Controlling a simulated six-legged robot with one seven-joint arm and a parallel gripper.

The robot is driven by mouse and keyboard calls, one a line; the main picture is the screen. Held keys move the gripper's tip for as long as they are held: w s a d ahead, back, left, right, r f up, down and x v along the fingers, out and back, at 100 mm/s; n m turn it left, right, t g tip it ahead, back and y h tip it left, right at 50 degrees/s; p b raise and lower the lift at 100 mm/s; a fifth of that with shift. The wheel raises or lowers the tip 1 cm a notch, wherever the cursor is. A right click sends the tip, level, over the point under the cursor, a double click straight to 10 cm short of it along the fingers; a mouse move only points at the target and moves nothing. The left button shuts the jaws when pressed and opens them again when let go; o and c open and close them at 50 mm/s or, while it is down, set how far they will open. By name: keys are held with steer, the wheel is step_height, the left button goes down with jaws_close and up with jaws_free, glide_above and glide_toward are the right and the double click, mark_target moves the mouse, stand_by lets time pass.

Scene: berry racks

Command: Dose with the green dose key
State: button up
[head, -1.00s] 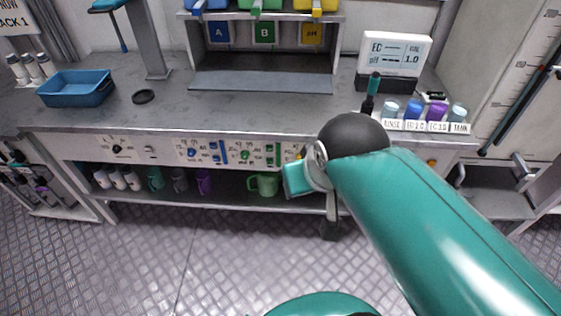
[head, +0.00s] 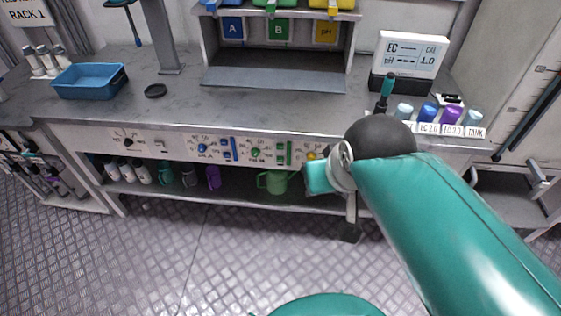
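The front panel (head: 181,146) of the grey bench carries blue, green and yellow controls. A round green knob (head: 255,153) and an upright green strip (head: 284,153) sit in its green section; which of them is the green dose key is too small to tell. A blue knob (head: 203,148) is to their left. A yellow control (head: 311,156) is partly hidden by my teal arm. My arm reaches in from the lower right, its end just right of the green section. My gripper's fingers cannot be made out; a dark piece below the arm is unclear.
Blue, green and yellow containers stand above panels A, B and pH. A meter (head: 410,58), a teal-handled probe (head: 388,86) and labelled bottles stand right. Cups and a green jug (head: 273,181) fill the lower shelf.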

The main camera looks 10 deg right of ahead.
jaws_close()
stand_by(1.4)
